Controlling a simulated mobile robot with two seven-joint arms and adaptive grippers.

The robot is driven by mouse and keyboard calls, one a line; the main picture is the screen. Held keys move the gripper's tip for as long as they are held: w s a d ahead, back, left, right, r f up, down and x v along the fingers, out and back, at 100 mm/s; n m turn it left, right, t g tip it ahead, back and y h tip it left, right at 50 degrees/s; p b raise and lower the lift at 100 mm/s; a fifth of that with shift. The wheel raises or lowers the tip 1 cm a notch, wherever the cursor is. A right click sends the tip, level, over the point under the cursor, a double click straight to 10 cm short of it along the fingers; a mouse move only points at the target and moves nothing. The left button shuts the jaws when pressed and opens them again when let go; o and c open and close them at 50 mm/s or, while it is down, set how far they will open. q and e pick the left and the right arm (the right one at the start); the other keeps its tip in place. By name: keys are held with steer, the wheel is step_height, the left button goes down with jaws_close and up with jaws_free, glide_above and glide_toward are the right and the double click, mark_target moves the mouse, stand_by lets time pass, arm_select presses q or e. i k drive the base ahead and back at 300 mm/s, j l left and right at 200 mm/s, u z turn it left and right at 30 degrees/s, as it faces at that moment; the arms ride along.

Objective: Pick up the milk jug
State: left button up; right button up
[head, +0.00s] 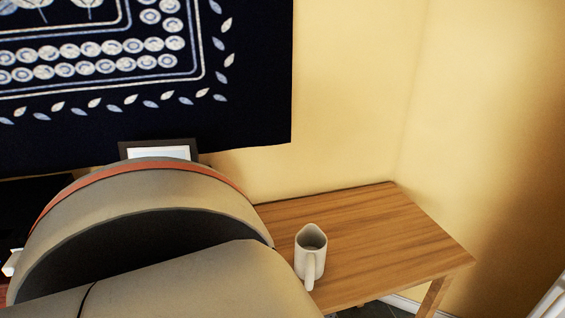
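The milk jug (311,251) is a white jug with a spout at its rim and a handle on the side facing me. It stands upright on a wooden table (400,235), close to the left part of the visible top. Nothing touches it that I can see. A large grey link of my own arm with an orange band fills the lower left of the head view and hides the table left of the jug. Neither of my grippers shows in the head view.
A dark picture frame (160,148) shows behind my arm link. A dark patterned cloth (240,90) hangs on the yellow wall (345,95). The tabletop right of the jug is bare. The table's right corner and a leg (433,298) show near the side wall.

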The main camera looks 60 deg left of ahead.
mark_target(311, 242)
steer(key=k+j+u, duration=0.1)
steer(key=u, duration=1.55)
steer(key=l+u, duration=0.2)
steer(key=k+l+u, duration=0.15)
steer(key=l, duration=0.15)
